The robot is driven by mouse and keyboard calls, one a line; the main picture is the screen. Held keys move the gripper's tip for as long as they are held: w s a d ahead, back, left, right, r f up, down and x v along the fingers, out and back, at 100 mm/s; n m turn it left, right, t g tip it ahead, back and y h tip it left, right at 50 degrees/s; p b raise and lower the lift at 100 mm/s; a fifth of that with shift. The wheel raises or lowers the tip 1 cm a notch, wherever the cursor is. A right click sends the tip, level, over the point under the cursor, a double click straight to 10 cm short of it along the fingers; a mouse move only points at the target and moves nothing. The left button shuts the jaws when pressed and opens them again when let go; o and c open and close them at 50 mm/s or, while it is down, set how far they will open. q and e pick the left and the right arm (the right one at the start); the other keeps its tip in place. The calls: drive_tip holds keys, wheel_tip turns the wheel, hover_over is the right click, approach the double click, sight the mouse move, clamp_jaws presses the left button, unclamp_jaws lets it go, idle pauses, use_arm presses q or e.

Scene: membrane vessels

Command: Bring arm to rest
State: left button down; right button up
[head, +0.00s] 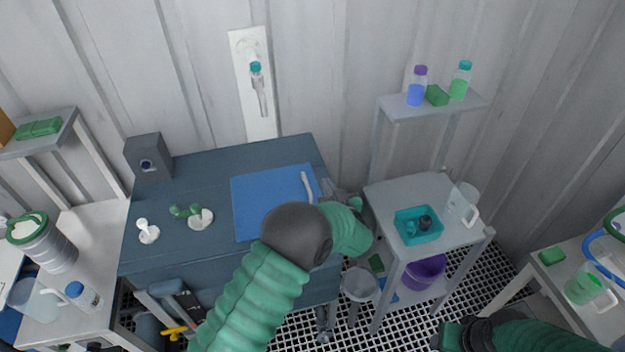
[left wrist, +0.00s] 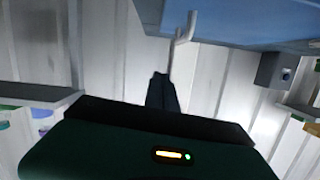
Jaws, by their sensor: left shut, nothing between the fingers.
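My left arm comes in from the bottom left of the head view, its green sleeve (head: 255,300) bending at a dark joint (head: 297,231) over the front right of the bench. My left gripper's dark fingers (left wrist: 163,90) show in the left wrist view. They are together with nothing between them; in the head view they are largely hidden behind the forearm. A pale bent rod (left wrist: 183,40) shows beyond the fingertips; it stands at the right of the blue mat (head: 262,200). Part of my right arm (head: 525,336) shows at the bottom right; its finger state is unclear.
The dark bench (head: 190,165) holds a grey box (head: 148,157) and small white and green items. A side table (head: 455,190) to the right carries a teal tray (head: 418,238) and a clear jug (head: 463,205).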

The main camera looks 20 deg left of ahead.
use_arm(q)
drive_tip(key=s+a+f+m+g+h, duration=0.1)
drive_tip(key=s+a+g+h, duration=0.1)
drive_tip(key=s, duration=0.9)
drive_tip(key=s+a+f+m+g+h+b, duration=0.1)
drive_tip(key=s+g, duration=0.4)
drive_tip(key=s, duration=0.7)
drive_tip(key=s+a+f+m+g+h+b, duration=0.1)
drive_tip(key=s+h, duration=0.4)
drive_tip(key=s, duration=0.6)
drive_tip(key=a+f+m+g, duration=0.1)
drive_tip(key=a+m+g, duration=0.1)
drive_tip(key=shift+s+a, duration=0.25)
drive_tip(key=shift+a, duration=0.05)
use_arm(e)
drive_tip(key=shift+a+f, duration=1)
drive_tip(key=shift+a, duration=0.25)
